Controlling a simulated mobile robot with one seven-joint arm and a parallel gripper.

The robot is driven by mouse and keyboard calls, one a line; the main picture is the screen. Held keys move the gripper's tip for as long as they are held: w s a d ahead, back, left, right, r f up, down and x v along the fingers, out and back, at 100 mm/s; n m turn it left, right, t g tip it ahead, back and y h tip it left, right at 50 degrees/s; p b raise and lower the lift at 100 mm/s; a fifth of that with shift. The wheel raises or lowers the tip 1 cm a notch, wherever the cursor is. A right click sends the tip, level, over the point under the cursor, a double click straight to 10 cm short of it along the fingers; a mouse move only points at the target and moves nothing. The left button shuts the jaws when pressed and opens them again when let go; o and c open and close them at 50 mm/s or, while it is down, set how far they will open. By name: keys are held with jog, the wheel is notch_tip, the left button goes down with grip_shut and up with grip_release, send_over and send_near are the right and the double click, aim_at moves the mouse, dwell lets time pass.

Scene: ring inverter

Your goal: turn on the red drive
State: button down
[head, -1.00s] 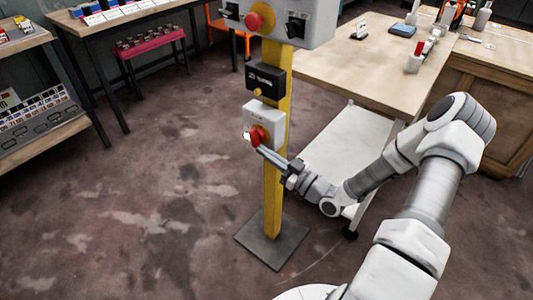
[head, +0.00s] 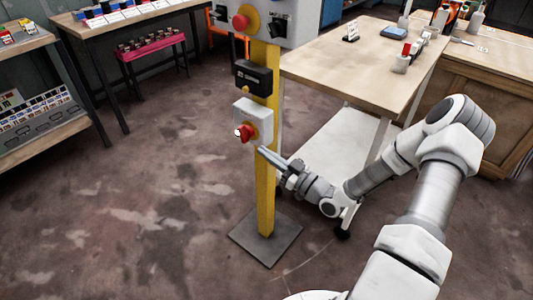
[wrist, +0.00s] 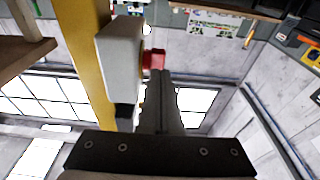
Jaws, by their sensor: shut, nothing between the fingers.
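The red drive is a red rotary knob (head: 245,132) on a light grey box (head: 254,114) on the yellow post. A yellow disc shows behind the knob. In the wrist view the red knob (wrist: 153,60) sticks out from the side of the grey box (wrist: 120,60), just past my fingertips. My gripper (head: 262,151) is shut and empty, just below and right of the knob. In the wrist view my gripper (wrist: 160,72) has its fingers together, their tips close to the knob. Whether they touch it I cannot tell.
Above the box, the yellow post (head: 265,200) carries a black labelled box (head: 253,77) and a larger grey panel with a red button (head: 240,22). The post stands on a dark floor plate (head: 285,243). A wooden-topped table (head: 350,65) stands behind to the right. Floor at left is clear.

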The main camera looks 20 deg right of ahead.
jog(key=s+d+f+p, duration=0.1)
jog(key=s+d+f, duration=0.3)
jog(key=s, duration=0.2)
jog(key=shift+s+d+f, duration=0.2)
jog(key=shift+d+f, duration=0.15)
jog(key=shift+d, duration=0.05)
